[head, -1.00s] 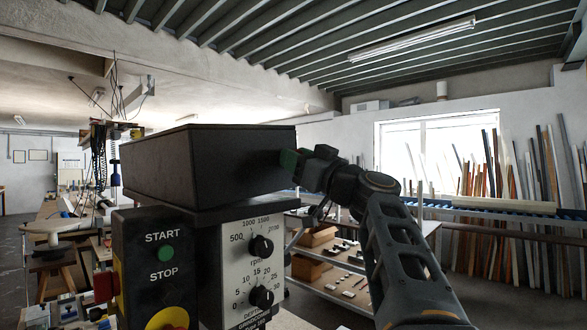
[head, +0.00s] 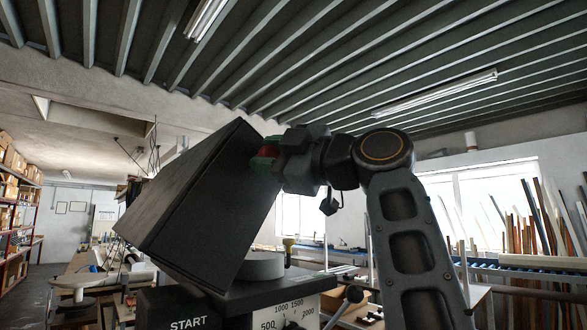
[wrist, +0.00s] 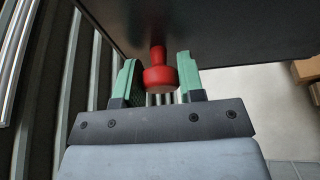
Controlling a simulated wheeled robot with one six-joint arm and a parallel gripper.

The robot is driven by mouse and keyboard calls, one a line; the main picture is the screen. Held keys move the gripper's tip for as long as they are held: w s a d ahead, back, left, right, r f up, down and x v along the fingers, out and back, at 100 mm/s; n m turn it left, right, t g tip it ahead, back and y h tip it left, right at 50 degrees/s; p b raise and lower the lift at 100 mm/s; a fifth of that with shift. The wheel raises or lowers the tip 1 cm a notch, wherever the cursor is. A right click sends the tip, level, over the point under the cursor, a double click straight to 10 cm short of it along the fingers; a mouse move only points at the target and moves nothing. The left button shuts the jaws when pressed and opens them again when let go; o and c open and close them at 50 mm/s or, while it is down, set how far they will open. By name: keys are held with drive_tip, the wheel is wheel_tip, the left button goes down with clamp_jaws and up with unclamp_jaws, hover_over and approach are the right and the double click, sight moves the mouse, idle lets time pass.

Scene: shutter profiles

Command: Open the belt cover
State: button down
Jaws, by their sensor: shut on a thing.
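The belt cover (head: 185,215) is a large black box lid on top of the drill press head (head: 262,290). It stands tilted up steeply, and its right side is raised clear of the head. A grey round pulley (head: 262,266) shows beneath it. My gripper (head: 266,153) is at the cover's raised upper right edge. In the wrist view, the green fingers (wrist: 158,78) are shut on a red knob (wrist: 160,77) that sticks out from the cover's dark face (wrist: 240,30). The cover's hinge is hidden.
A START panel (head: 188,323) and rpm dial panel (head: 293,313) are on the head below. Tall strips (head: 545,215) lean against the right wall by a window. Shelves with boxes (head: 8,185) stand far left. The space above the cover is free up to the ceiling.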

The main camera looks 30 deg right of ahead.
sight(219, 140)
drive_tip(key=a+n, duration=0.1)
drive_tip(key=a, duration=0.2)
drive_tip(key=s+a+n+g, duration=0.1)
drive_tip(key=a+n, duration=0.1)
drive_tip(key=s+a+n+g+p, duration=0.1)
drive_tip(key=a, duration=0.2)
drive_tip(key=shift+s+a+r+n, duration=0.1)
drive_tip(key=shift+a+r+n, duration=0.2)
drive_tip(key=shift+r+n, duration=0.1)
drive_tip(key=shift+s+a+f+n, duration=0.15)
drive_tip(key=shift+a+n, duration=0.15)
drive_tip(key=shift+a, duration=0.25)
drive_tip(key=shift+s+a+f+n, duration=0.15)
drive_tip(key=shift+a+n, duration=0.15)
drive_tip(key=shift+a, duration=0.2)
drive_tip(key=c, duration=0.8)
unclamp_jaws()
drive_tip(key=shift+w, duration=0.1)
drive_tip(key=shift+o, duration=0.3)
drive_tip(key=shift+f, duration=0.1)
drive_tip(key=b+v, duration=0.1)
drive_tip(key=v, duration=1.2)
drive_tip(key=shift+s+d+r, duration=0.25)
drive_tip(key=shift+d, duration=0.1)
